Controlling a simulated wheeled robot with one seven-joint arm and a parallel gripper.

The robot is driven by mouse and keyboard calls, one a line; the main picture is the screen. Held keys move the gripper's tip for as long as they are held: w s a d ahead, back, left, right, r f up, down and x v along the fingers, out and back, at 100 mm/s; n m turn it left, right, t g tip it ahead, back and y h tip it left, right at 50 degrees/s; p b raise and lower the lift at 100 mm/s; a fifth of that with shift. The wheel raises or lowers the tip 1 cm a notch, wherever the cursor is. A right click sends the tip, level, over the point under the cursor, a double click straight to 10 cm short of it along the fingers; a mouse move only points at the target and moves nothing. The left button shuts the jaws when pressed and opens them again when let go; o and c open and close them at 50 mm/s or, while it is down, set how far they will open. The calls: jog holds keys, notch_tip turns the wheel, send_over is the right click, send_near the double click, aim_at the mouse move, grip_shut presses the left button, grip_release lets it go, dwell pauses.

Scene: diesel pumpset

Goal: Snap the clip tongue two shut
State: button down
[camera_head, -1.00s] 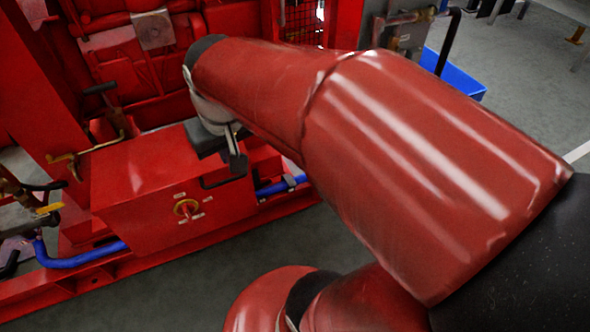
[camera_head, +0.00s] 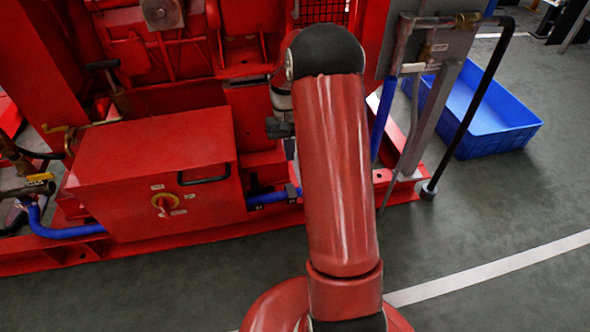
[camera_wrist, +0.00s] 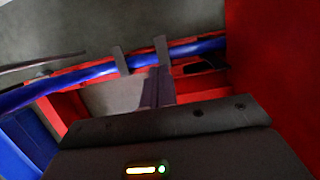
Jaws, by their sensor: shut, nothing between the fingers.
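My gripper (camera_wrist: 158,82) shows in the wrist view with its fingers together and empty, pointing toward a blue hose (camera_wrist: 88,72). Two dark grey clip pieces stand across the hose there, a left one (camera_wrist: 120,61) and a right one (camera_wrist: 162,49). The right one lies just beyond my fingertips; I cannot tell if they touch. I cannot tell which piece is tongue two or whether it is open. In the head view a dark clip (camera_head: 291,193) sits on the blue hose (camera_head: 268,198), right of the red box. My arm hides most of the gripper there.
The red box (camera_head: 150,165) with a black handle and a round knob stands left of my arm. A black bent pipe (camera_head: 478,105) and grey posts rise on the right. A blue crate (camera_head: 490,120) lies on the floor behind them. Floor in front is clear.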

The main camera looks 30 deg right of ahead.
aim_at(293, 197)
jog(key=b+x, duration=0.2)
jog(key=x, duration=1.1)
jog(key=shift+b, duration=0.35)
jog(key=shift+s+a+f, duration=0.25)
jog(key=shift+s+f, duration=0.4)
jog(key=shift+f, duration=0.3)
jog(key=shift+r, duration=0.15)
